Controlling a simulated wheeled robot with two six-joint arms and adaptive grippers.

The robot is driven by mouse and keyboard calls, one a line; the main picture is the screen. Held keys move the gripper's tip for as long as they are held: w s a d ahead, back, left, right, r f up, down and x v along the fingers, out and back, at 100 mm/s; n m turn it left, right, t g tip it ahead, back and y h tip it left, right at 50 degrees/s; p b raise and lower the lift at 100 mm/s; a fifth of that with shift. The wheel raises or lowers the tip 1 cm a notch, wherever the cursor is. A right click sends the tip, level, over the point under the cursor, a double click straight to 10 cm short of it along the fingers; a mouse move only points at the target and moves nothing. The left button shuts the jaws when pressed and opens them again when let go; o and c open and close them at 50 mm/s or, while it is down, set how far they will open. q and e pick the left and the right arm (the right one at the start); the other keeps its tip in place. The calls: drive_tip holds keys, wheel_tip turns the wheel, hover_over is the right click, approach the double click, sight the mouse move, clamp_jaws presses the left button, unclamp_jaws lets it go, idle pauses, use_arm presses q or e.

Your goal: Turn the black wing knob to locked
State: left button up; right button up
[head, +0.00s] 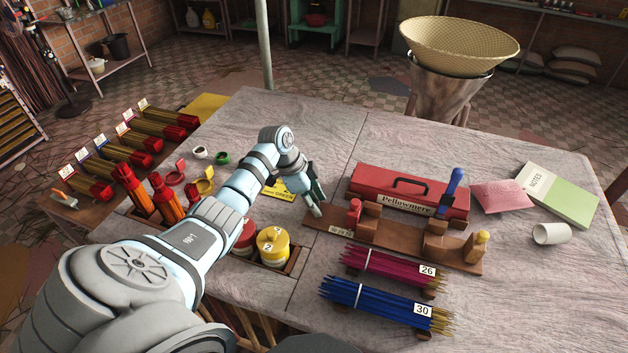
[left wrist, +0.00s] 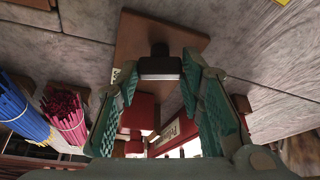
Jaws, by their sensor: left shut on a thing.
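The black wing knob (left wrist: 160,66) shows in the left wrist view between the fingertips of my left gripper (left wrist: 158,72). It is dark with a pale front edge and sits over a brown wooden board (left wrist: 192,42). In the head view my left gripper (head: 317,208) reaches down at the left end of the same wooden board (head: 462,263), and its fingers hide the knob there. The gripper is shut on the knob. The knob's exact angle and any lock mark cannot be made out. My right gripper is not in view.
A red Pellowmere box (head: 375,186) lies behind. Magenta sticks (head: 390,269) and blue sticks (head: 375,298) lie in front.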

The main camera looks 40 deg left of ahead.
use_arm(q)
drive_tip(key=shift+w+m+g+h+b, duration=0.1)
drive_tip(key=shift+m+g+h+b, duration=0.45)
drive_tip(key=shift+m+b, duration=1.3)
drive_tip(key=shift+m, duration=0.25)
drive_tip(key=o, duration=1.2)
drive_tip(key=shift+w+d, duration=0.1)
drive_tip(key=shift+c, duration=0.2)
drive_tip(key=shift+y, duration=0.25)
drive_tip(key=shift+r, duration=0.15)
drive_tip(key=v, duration=1.1)
drive_tip(key=shift+a+r, duration=0.3)
